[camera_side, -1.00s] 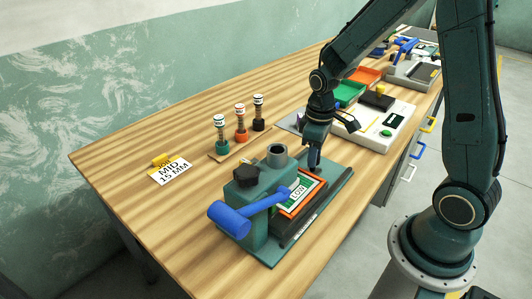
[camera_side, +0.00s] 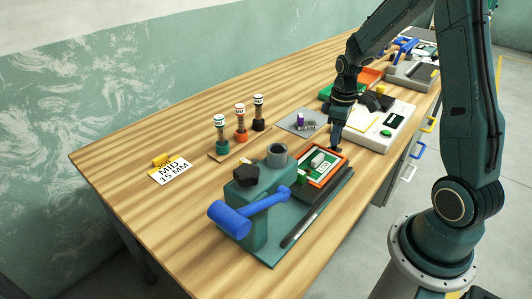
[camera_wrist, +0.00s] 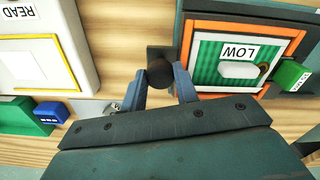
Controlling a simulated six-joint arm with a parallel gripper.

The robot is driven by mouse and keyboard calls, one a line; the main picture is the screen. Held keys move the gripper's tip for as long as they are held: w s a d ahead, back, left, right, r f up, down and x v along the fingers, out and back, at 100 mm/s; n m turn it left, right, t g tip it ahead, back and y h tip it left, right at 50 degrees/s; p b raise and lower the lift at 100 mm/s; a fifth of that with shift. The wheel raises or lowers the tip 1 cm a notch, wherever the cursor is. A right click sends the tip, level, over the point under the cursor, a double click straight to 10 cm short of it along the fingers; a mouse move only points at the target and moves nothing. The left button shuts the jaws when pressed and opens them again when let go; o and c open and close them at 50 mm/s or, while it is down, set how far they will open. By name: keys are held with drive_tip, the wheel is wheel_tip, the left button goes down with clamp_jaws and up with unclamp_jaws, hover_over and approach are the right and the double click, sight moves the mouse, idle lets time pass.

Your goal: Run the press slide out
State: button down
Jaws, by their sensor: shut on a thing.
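The press (camera_side: 245,215) is a teal block on a teal base, with a blue lever handle (camera_side: 228,220) and a black knob on top. Its slide (camera_side: 341,163) has an orange frame around a green striped insert with a LOW label; it stands out from the press body toward the back right. A pale oval piece lies on the insert. It also shows in the wrist view, where the orange slide frame (camera_wrist: 268,30) has a dark round knob (camera_wrist: 159,73) at its end. My gripper (camera_wrist: 160,88) is shut on this knob, with a blue finger on each side.
A green labelled block (camera_wrist: 290,77) sits by the slide's inner end. A white reader (camera_side: 382,138) stands close behind my gripper.

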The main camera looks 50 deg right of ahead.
drive_tip(key=shift+d, duration=0.35)
drive_tip(key=c, duration=1.1)
unclamp_jaws()
drive_tip(key=shift+o, duration=0.2)
drive_tip(key=shift+a+r, duration=0.1)
drive_tip(key=shift+r, duration=0.05)
drive_tip(key=shift+r, duration=0.2)
wheel_tip(320, 180, up, 13)
drive_tip(key=shift+r, duration=0.15)
